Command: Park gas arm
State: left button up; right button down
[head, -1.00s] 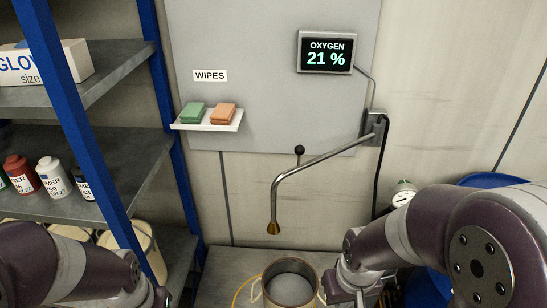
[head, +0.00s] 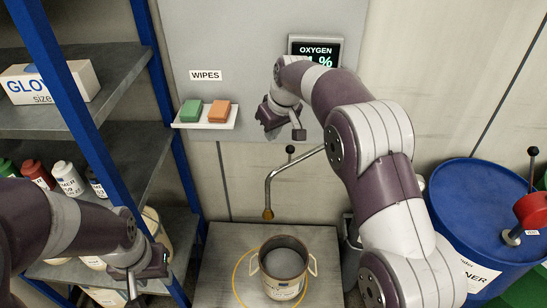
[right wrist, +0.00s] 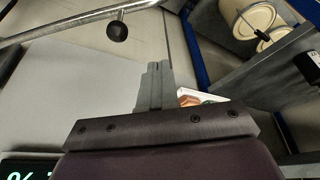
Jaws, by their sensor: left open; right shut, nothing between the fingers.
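The gas arm (head: 285,174) is a bent metal tube with a black ball knob (head: 290,149) on top and a brass nozzle (head: 268,213) hanging down at its left end. Its wall end is hidden behind my right arm. The tube (right wrist: 75,22) and knob (right wrist: 117,32) also show at the top left of the right wrist view. My right gripper (head: 298,132) is shut and empty, raised in front of the wall panel, slightly above the knob in the picture and apart from it. My left gripper (head: 132,284) is open and empty, low by the shelf at the left.
An open metal pot (head: 283,262) stands on the bench (head: 225,245) below and right of the nozzle. A wipes shelf (head: 206,122) is left of my right gripper. An oxygen display (head: 316,48) is partly covered by my arm. A blue drum (head: 480,215) stands right.

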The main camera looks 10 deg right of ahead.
notch_tip(320, 180, down, 10)
jog(key=p, duration=0.6)
jog(key=shift+s+d, duration=0.15)
jog(key=shift+s, duration=0.05)
jog(key=shift+w+f, duration=0.1)
